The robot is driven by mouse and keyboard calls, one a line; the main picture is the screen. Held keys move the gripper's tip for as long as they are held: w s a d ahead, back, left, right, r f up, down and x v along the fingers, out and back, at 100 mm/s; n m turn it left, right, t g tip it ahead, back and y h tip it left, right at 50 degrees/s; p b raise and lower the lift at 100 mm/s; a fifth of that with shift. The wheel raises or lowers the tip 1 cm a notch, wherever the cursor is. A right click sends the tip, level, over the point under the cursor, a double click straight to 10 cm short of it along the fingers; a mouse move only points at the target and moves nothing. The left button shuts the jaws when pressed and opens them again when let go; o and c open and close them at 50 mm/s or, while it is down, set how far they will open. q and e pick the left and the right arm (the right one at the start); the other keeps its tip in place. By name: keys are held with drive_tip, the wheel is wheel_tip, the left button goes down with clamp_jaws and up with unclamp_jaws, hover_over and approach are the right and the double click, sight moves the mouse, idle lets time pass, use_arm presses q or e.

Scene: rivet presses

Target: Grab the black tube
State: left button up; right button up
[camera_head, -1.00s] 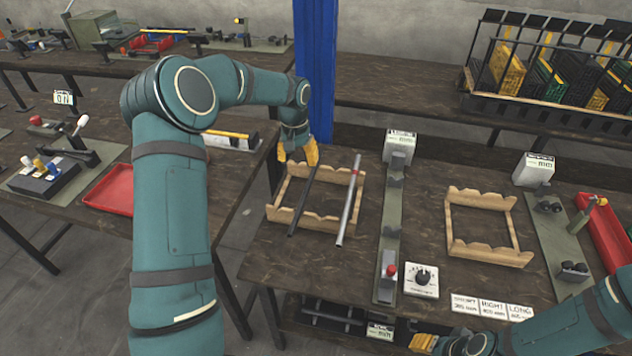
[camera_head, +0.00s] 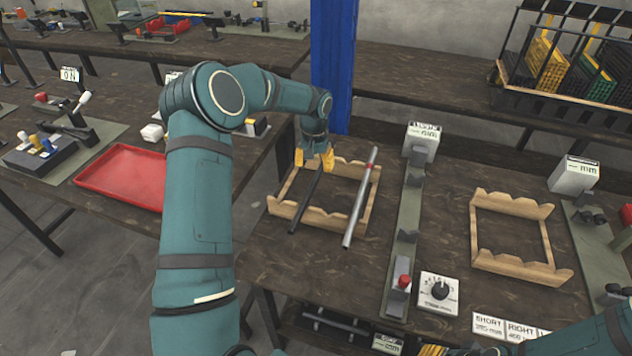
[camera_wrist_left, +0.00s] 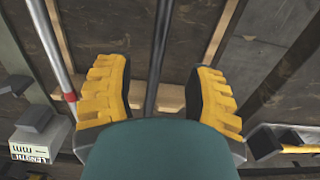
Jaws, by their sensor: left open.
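The black tube (camera_head: 306,200) lies across the left wooden rack (camera_head: 336,219) on the table, to the left of a silver tube with a red band (camera_head: 361,198). My left gripper (camera_head: 314,160), with yellow fingers, is open above the far end of the black tube. In the left wrist view the black tube (camera_wrist_left: 158,55) runs between the two open fingers (camera_wrist_left: 157,100), with space on both sides. My right gripper (camera_head: 432,350) shows only as a yellow bit at the bottom edge; its jaws cannot be made out.
A green rail with a length gauge (camera_head: 423,140) stands right of the rack, with a dial box (camera_head: 438,290) near it. An empty wooden rack (camera_head: 510,262) lies further right. A red tray (camera_head: 124,178) is on the left table. A blue post (camera_head: 333,60) rises behind my left gripper.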

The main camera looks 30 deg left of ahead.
sight(316, 177)
use_arm(q)
drive_tip(key=shift+w+f+b, duration=0.15)
drive_tip(key=shift+f+b, duration=0.2)
drive_tip(key=shift+f, duration=1.15)
drive_tip(key=shift+w+f+b, duration=0.15)
drive_tip(key=shift+f+b, duration=0.2)
drive_tip(key=shift+f, duration=1.1)
drive_tip(key=shift+r, duration=0.1)
clamp_jaws()
